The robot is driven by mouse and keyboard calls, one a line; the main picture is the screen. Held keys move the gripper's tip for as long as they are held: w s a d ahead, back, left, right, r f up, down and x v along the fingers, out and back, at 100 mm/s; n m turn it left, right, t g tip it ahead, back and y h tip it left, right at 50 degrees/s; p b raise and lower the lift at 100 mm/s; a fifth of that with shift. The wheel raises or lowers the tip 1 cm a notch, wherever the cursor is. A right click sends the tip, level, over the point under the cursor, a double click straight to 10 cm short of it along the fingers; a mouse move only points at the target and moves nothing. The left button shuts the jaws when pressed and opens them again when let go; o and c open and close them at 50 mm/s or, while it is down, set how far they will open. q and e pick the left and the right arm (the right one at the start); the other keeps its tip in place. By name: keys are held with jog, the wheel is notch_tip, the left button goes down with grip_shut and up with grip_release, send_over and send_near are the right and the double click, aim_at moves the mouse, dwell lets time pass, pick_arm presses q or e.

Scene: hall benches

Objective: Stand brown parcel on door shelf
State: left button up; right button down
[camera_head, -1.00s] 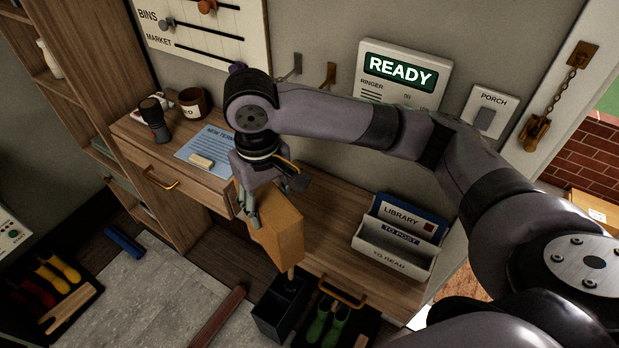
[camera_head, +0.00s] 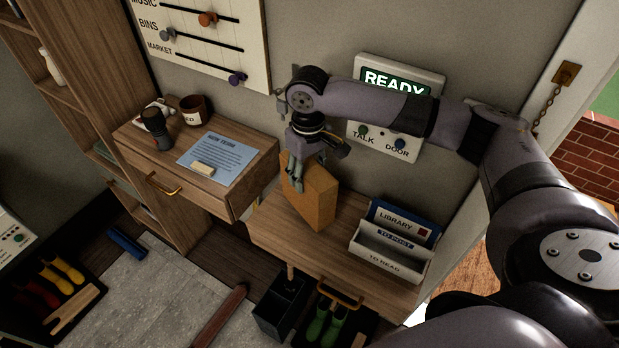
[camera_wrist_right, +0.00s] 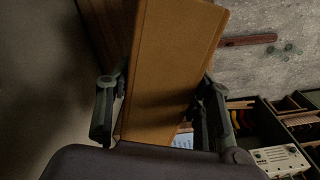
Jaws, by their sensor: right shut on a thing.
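The brown parcel (camera_head: 316,198) is a flat tan box, upright and slightly tilted in the head view. My right gripper (camera_head: 297,172) is shut on its upper left part. In the right wrist view the parcel (camera_wrist_right: 172,65) lies between the two fingers of the right gripper (camera_wrist_right: 160,105). The parcel is over the left part of the right-hand wooden shelf (camera_head: 275,232), near the wall. I cannot tell whether its lower edge touches the shelf. My left gripper is not in view.
A letter rack (camera_head: 390,250) stands on the shelf right of the parcel. A higher drawer unit (camera_head: 195,188) at left holds a blue sheet (camera_head: 217,157), a mug (camera_head: 194,110) and a dark torch-like object (camera_head: 155,128). A wall panel reading READY (camera_head: 396,82) is behind my arm.

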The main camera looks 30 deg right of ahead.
notch_tip(320, 180, down, 2)
jog(key=shift+f+p, duration=0.2)
jog(key=shift+p, duration=0.1)
jog(key=shift+w+d+f, duration=0.1)
jog(key=shift+d+f, duration=0.1)
jog(key=shift+f, duration=0.2)
jog(key=c, duration=0.8)
grip_release()
jog(key=shift+f, duration=0.15)
jog(key=shift+o, duration=0.2)
notch_tip(320, 180, up, 12)
jog(key=shift+r+b, duration=0.15)
jog(key=shift+b, duration=0.8)
